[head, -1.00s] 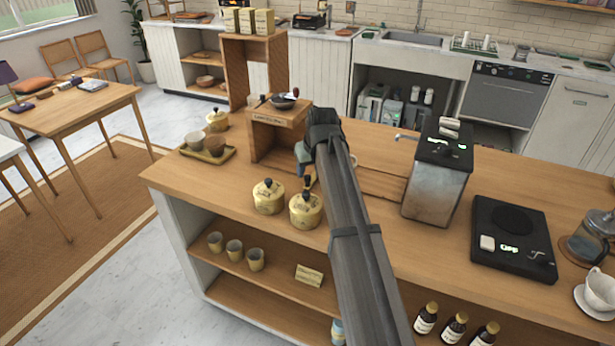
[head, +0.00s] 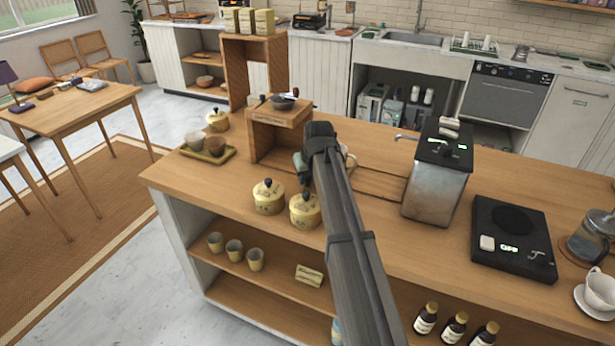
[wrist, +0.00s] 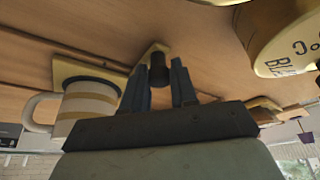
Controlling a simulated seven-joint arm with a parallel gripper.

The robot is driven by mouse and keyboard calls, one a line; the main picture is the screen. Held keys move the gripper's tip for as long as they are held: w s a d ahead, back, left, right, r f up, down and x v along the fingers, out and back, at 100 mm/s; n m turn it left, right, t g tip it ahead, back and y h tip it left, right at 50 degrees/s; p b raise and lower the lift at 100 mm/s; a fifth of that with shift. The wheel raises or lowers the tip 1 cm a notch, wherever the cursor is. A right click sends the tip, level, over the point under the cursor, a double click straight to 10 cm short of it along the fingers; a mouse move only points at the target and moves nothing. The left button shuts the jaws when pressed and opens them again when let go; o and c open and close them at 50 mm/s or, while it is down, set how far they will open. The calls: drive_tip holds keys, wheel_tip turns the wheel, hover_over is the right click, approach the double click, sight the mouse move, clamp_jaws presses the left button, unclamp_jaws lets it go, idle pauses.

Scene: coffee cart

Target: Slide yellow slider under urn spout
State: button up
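In the wrist view, my gripper (wrist: 160,82) is open, with one finger on each side of a dark upright knob (wrist: 158,70). The knob stands on a small yellow piece (wrist: 154,50), apparently part of the yellow slider. I cannot tell how deep the knob lies between the fingers. A striped mug (wrist: 88,108) sits on a yellow plate (wrist: 62,72) beside the fingers. In the head view, my arm hides the slider and most of the mug (head: 350,158). The metal urn (head: 435,185) stands to the right, its spout (head: 404,137) pointing left.
Two lidded yellow canisters (head: 268,197) (head: 305,210) stand by my arm; one shows close in the wrist view (wrist: 285,35). A wooden stand (head: 275,120) and a cup tray (head: 208,155) are left. A black scale (head: 513,237) is right of the urn.

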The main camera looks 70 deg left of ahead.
clamp_jaws()
drive_tip(key=w+d, duration=1.3)
drive_tip(key=shift+w, duration=0.1)
idle(0.4)
drive_tip(key=shift+o, duration=0.8)
unclamp_jaws()
drive_tip(key=shift+d, duration=0.1)
drive_tip(key=shift+o, duration=1.3)
